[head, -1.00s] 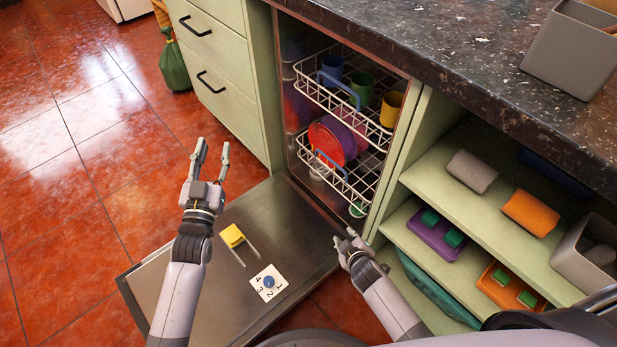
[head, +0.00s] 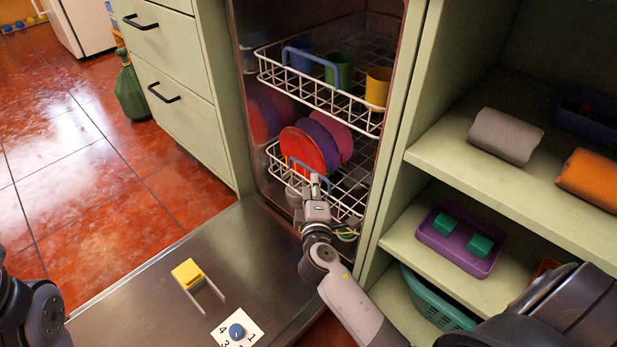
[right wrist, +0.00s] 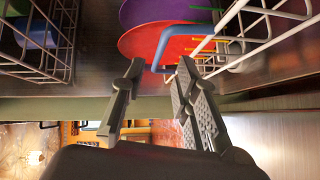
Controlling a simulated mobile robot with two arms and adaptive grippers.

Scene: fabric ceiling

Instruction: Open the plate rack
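The plate rack (head: 273,158) is the lower white wire rack inside the dishwasher. It holds a red plate (head: 300,148) and purple and pink plates standing upright. A blue handle (head: 309,167) is at its front; it also shows in the right wrist view (right wrist: 163,45). My right gripper (head: 307,184) is in front of the rack, close to the handle. In the right wrist view its fingers (right wrist: 160,72) are apart, with the handle just beyond the tips. I cannot tell whether they touch it. My left gripper is out of view; only part of its arm shows.
The upper rack (head: 285,85) holds blue, green and yellow cups. The dishwasher door (head: 200,240) lies open, with a yellow piece (head: 187,271) and a numbered dial (head: 237,331) on it. Shelves (head: 460,160) stand right, drawers (head: 175,90) left. A green bottle (head: 131,90) is on the floor.

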